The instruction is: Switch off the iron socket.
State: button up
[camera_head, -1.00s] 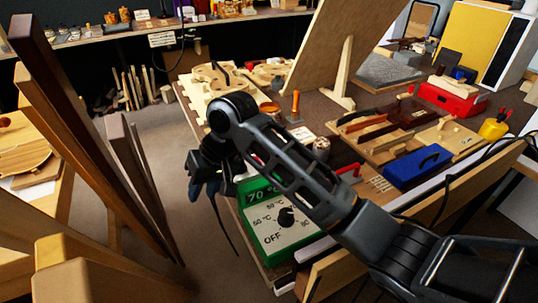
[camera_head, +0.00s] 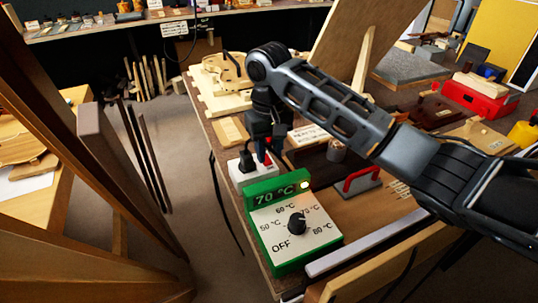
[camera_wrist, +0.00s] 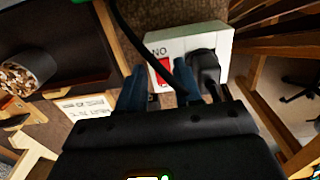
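The iron socket is a white block (camera_head: 240,177) on the near left corner of the bench, behind the green controller. A black plug (camera_head: 245,161) sits in its left part. In the wrist view the white socket (camera_wrist: 187,42) carries a red rocker switch (camera_wrist: 163,70), letters reading "NO" (ON upside down) and the black plug (camera_wrist: 205,68). My gripper (camera_head: 262,150) is low over the socket's switch side. In the wrist view its blue fingers (camera_wrist: 160,88) stand apart with the switch beyond the gap. A cable crosses there; contact cannot be told.
The green controller (camera_head: 292,238) shows 70 °C with a lit lamp; its dial (camera_head: 297,223) points up. A red-handled tool (camera_head: 362,180) lies right of it. A wooden puzzle-edged form (camera_head: 219,82) stands behind. A black cable hangs off the bench's left edge.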

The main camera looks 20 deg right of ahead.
jog(key=shift+f, duration=0.95)
jog(key=shift+c, duration=0.2)
grip_shut()
